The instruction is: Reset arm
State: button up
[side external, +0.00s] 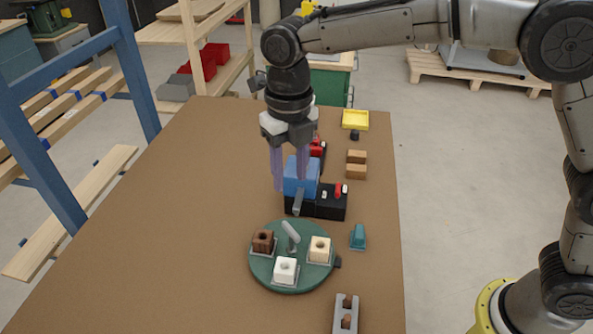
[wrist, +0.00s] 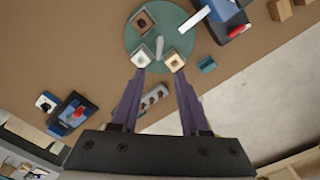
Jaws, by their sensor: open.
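My gripper (side external: 290,168) is open, its two purple fingers pointing down above the table beside a blue block (side external: 301,176) on a black base.
A teal piece (side external: 358,237) and a grey holed bracket (side external: 345,314) lie near the table's right edge. The left of the brown table (side external: 185,230) is clear.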

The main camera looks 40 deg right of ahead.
jog(key=s+d+r+m+t, duration=0.2)
jog(key=d+r+m, duration=0.1)
jog(key=d+r, duration=0.7)
jog(key=s+d+r+m+t, duration=0.2)
jog(key=s+d+r+m, duration=0.1)
jog(key=s+d+m, duration=0.45)
jog(key=s+d+f+m, duration=0.2)
jog(key=s+f+m, duration=0.1)
jog(key=m, duration=0.5)
jog(key=s+d+f+m+t, duration=0.1)
jog(key=s+f+m, duration=0.2)
jog(key=s+m, duration=0.3)
jog(key=s+d+f+m, duration=0.2)
jog(key=s+m, duration=0.3)
jog(key=m, duration=0.6)
jog(key=shift+s+d+f+t, duration=0.25)
jog(key=shift+d+f+t, duration=0.1)
jog(key=shift+f, duration=0.45)
jog(key=shift+m, duration=0.25)
